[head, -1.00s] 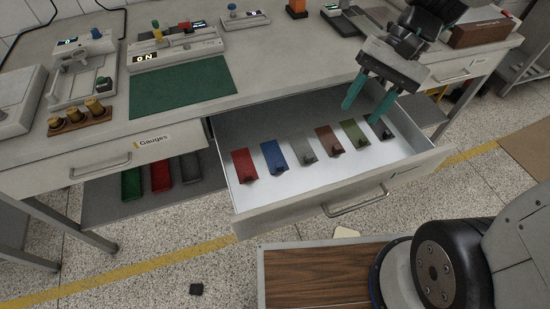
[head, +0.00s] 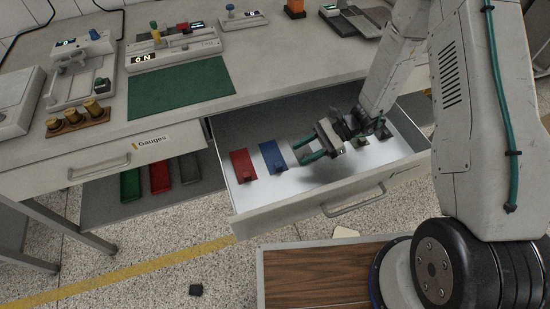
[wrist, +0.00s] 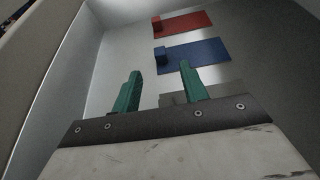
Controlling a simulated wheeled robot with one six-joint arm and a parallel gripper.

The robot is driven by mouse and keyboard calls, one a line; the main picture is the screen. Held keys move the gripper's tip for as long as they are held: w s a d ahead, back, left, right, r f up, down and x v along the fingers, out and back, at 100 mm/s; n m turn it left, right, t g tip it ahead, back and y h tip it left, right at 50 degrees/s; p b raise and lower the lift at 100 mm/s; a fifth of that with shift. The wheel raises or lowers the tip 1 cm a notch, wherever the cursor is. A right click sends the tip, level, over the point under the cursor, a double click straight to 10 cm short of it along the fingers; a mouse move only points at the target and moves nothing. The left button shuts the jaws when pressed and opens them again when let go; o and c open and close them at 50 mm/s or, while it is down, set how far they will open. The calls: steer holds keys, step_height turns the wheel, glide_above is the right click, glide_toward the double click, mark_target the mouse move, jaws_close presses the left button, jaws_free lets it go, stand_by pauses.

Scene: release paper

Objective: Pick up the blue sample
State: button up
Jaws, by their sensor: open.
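The blue sample (head: 272,155) is a flat blue plate with a small block at one end, lying on the white floor of the open drawer. It also shows in the wrist view (wrist: 195,55), ahead of my fingertips. My gripper (head: 303,151) is open, with green fingers, low in the drawer just right of the blue sample. Nothing shows between the fingers (wrist: 158,80). The red sample (head: 243,165) lies left of the blue one. A grey sample (wrist: 185,98) is partly hidden behind my gripper in the wrist view.
The drawer front (head: 335,197) and side walls bound the space around my gripper. An olive sample (head: 361,141) is partly visible to the right; others are hidden by my arm. The worktop with a green mat (head: 180,91) lies behind.

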mark_target(280, 164)
steer(key=x, duration=0.7)
steer(key=shift+a, duration=0.3)
jaws_close()
